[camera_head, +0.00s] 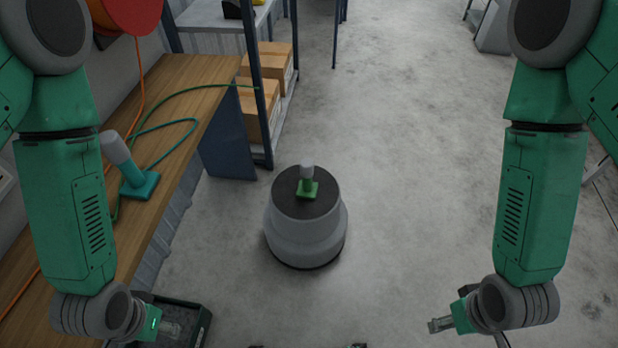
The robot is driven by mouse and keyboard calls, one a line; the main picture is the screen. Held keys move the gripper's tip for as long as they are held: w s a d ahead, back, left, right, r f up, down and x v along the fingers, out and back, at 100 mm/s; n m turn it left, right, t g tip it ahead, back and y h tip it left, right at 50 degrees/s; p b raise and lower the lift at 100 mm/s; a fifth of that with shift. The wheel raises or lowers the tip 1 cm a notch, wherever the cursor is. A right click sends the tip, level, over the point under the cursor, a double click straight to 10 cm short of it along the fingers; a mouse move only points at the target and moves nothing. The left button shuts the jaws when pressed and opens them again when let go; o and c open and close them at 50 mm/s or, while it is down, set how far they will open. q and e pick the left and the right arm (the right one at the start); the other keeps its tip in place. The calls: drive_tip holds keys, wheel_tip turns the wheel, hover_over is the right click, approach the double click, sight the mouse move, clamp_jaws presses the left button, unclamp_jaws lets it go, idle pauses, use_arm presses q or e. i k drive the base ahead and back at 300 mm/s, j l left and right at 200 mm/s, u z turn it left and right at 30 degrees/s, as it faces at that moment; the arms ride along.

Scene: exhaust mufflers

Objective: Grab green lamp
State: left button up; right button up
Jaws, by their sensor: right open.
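A small green lamp (308,189) with a pale rounded top stands upright on the dark round top of a grey cylindrical stand in the middle of the view. A larger teal-green lamp (139,185) with a pale grey top stands on the wooden bench at the left, leaning to the left in the picture. My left gripper (176,328) is low at the left, over a dark crate and apart from both lamps; its fingers are too unclear to tell their opening. My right gripper (436,325) is low at the right, open and empty, well apart from the stand.
The grey stand (305,238) is on the bare concrete floor (410,150), clear around it. The wooden bench (195,80) carries green and orange cables. The dark crate (203,325) is below my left gripper. Cardboard boxes (262,108) sit on a shelf behind.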

sight(307, 188)
drive_tip(key=i+l, duration=0.25)
drive_tip(key=l, duration=0.15)
drive_tip(key=i+l, duration=0.25)
drive_tip(key=l, duration=0.15)
drive_tip(key=i+l, duration=0.25)
drive_tip(key=l, duration=0.2)
drive_tip(key=i+l+u, duration=0.4)
drive_tip(key=l, duration=0.25)
drive_tip(key=l+u, duration=0.2)
drive_tip(key=l, duration=0.15)
drive_tip(key=i+l+u, duration=0.2)
drive_tip(key=l, duration=0.15)
drive_tip(key=l+u, duration=0.2)
drive_tip(key=l, duration=0.2)
drive_tip(key=u, duration=0.55)
